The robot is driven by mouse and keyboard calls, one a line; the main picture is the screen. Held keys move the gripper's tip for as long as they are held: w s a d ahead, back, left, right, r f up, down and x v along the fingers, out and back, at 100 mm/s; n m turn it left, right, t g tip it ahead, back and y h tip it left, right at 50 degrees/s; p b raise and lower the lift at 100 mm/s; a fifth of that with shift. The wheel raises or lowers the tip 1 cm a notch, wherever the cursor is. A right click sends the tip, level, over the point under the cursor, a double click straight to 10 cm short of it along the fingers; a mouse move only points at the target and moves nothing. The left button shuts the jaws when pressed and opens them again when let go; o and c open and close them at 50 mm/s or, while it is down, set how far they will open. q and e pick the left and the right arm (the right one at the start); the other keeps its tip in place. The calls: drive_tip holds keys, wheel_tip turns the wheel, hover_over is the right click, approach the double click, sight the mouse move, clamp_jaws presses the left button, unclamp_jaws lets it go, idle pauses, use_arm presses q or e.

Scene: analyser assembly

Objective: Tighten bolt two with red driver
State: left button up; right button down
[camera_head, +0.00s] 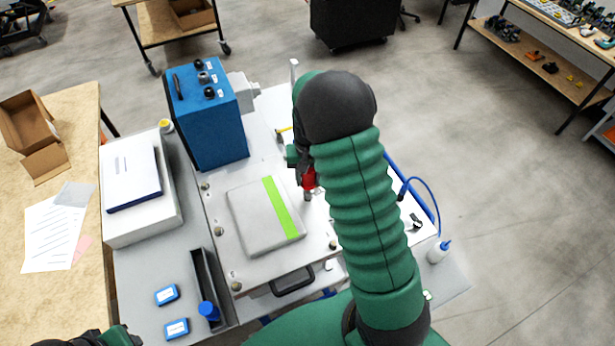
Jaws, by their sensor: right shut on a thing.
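A red driver (309,179) stands about upright over the right part of the light metal plate (262,262). My right gripper (299,160) is shut on the driver, and my arm hides much of both. The driver's lower end is close to a bolt (307,196) near the plate's back right; I cannot tell whether they touch. Other bolts show on the plate: one at right (333,245) and several along the left edge (219,231). No labels tell which is bolt two. Only a dark and green piece of my left arm shows at the bottom left; its fingers are not visible.
A grey box with a green stripe (252,221) lies on the plate. A blue instrument (208,118) stands behind it. A white box (140,213), blue cartons (167,295) and a narrow black tray (203,275) lie at left. A white bottle (437,253) stands at right.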

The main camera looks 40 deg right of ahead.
drive_tip(key=shift+f+b, duration=0.65)
drive_tip(key=shift+f, duration=0.3)
idle(0.7)
drive_tip(key=c, duration=1.4)
unclamp_jaws()
clamp_jaws()
